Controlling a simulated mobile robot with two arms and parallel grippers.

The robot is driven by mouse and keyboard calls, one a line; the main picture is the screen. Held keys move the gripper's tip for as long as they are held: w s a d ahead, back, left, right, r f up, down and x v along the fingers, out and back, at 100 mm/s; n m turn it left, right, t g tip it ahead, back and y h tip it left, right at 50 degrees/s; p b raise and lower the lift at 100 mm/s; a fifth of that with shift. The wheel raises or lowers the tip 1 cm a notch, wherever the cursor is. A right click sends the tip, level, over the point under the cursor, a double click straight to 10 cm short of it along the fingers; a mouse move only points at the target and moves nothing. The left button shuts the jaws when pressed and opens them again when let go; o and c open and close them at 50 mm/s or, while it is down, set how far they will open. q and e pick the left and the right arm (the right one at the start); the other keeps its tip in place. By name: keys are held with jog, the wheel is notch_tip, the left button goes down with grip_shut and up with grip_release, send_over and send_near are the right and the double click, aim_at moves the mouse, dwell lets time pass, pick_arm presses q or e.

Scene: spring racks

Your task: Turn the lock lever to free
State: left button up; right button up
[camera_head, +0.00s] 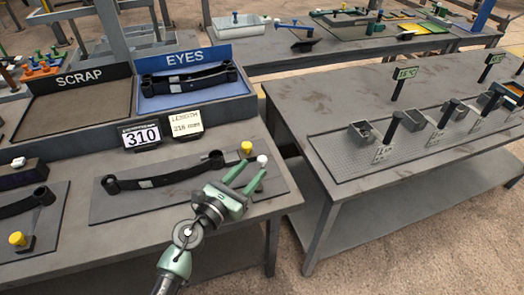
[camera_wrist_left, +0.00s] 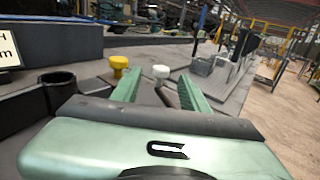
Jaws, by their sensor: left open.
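The lock lever (camera_head: 262,160) shows as a white ball knob at the right end of the grey plate (camera_head: 128,209) on the near table. In the left wrist view its white knob (camera_wrist_left: 161,72) stands on a dark arm. My left gripper (camera_head: 254,170) is open and empty, its green fingers pointing at the lever. In the wrist view the knob appears between the two fingertips (camera_wrist_left: 157,82); I cannot tell whether they touch it. A yellow knob (camera_head: 246,148) stands just left of the lever. A dark leaf spring (camera_head: 165,177) lies along the plate. The right gripper is not in view.
Behind the plate stand a SCRAP tray (camera_head: 62,117) and a blue EYES tray (camera_head: 215,92) with springs in it. Signs reading 310 (camera_head: 141,136) and LENGTH (camera_head: 187,124) stand in front. A second table (camera_head: 330,105) with a rack of small bins is at right, across a gap.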

aim_at(261, 161)
pick_arm(q)
jog(key=x, duration=0.4)
jog(key=shift+d+r, duration=0.15)
jog(key=shift+d, duration=0.05)
jog(key=shift+x, duration=1)
grip_shut()
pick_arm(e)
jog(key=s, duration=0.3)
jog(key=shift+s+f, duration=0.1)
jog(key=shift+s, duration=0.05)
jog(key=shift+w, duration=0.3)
